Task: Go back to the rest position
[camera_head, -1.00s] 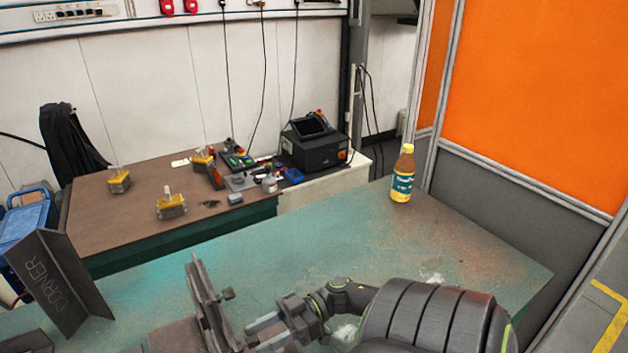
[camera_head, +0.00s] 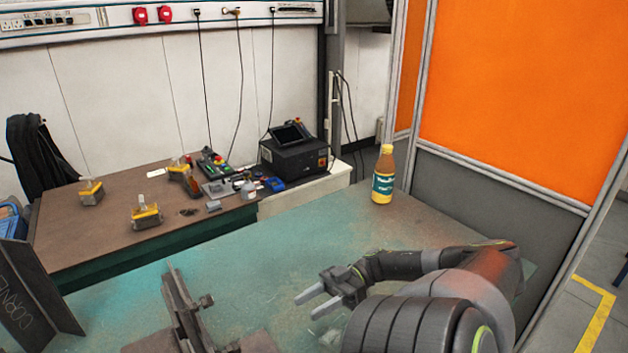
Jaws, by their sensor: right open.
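My right gripper (camera_head: 312,301) is open and empty, with its two light grey fingers pointing left above the green table. It is apart from the dark metal fixture (camera_head: 184,315) that stands to its left on the table. My right arm comes in from the bottom right and bends over the table's right part. My left gripper does not show.
The green table (camera_head: 240,262) holds a bottle with a yellow cap (camera_head: 383,178) at its far right and a dark angled piece marked CORNER (camera_head: 35,290) at left. A brown bench (camera_head: 100,232) behind carries yellow blocks and a black box (camera_head: 293,157). An orange panel (camera_head: 520,95) stands at right.

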